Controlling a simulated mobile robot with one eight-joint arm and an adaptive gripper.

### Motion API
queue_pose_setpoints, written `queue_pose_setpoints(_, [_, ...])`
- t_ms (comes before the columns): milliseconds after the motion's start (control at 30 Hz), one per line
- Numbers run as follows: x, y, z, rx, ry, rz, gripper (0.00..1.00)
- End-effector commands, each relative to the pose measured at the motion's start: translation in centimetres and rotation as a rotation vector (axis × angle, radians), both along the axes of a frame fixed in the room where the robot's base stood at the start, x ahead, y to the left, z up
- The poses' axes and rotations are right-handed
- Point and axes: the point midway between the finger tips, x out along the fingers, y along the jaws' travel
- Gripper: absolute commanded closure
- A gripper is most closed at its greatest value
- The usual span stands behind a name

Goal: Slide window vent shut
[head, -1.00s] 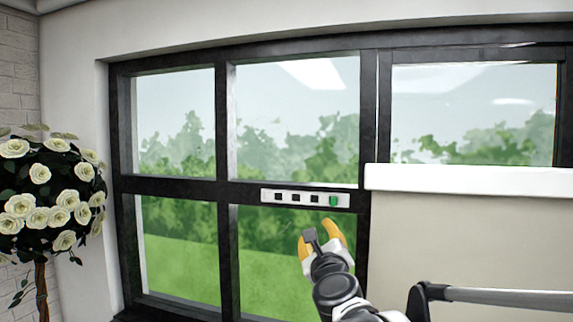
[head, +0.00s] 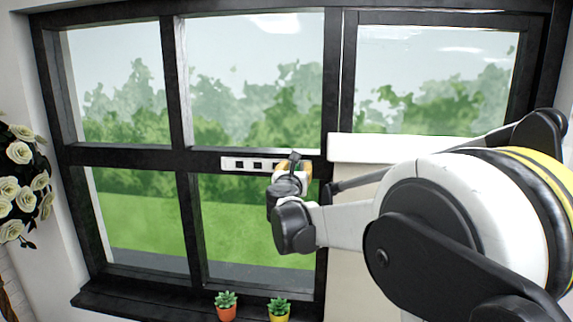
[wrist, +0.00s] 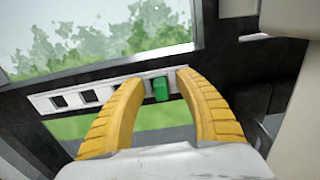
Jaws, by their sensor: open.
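The window vent (head: 240,163) is a white strip with several dark square openings on the window's black middle crossbar; it also shows in the wrist view (wrist: 73,100). Its green slider knob (wrist: 160,89) is at the strip's right end. In the wrist view, my gripper (wrist: 155,85) is open, with its two yellow fingers on either side of the knob. I cannot tell whether either finger touches it. In the head view, my gripper (head: 293,163) is at the right end of the vent and hides the knob.
The black window frame (head: 174,90) surrounds the vent. A white ledge (head: 375,148) projects right of the gripper. Potted succulents (head: 227,305) stand on the dark sill below. White roses (head: 20,175) are at the far left.

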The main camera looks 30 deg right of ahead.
Motion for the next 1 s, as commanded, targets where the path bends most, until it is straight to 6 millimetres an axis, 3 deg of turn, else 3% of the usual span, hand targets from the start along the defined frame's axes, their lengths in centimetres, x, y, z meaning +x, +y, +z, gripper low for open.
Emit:
queue_pose_setpoints(367, [0.7, -0.5, 0.0, -0.001, 0.001, 0.000, 0.60])
queue_pose_setpoints(400, [0.7, -0.5, 0.0, -0.001, 0.001, 0.000, 0.65])
queue_pose_setpoints(500, [0.7, -0.5, 0.0, -0.001, 0.001, 0.000, 0.95])
queue_pose_setpoints(533, [0.7, -0.5, 0.0, -0.001, 0.001, 0.000, 1.00])
queue_pose_setpoints(833, [0.7, -0.6, 0.0, -0.001, 0.001, 0.000, 1.00])
queue_pose_setpoints(1000, [-0.4, -2.3, -0.1, -0.002, 0.001, -0.003, 1.00])
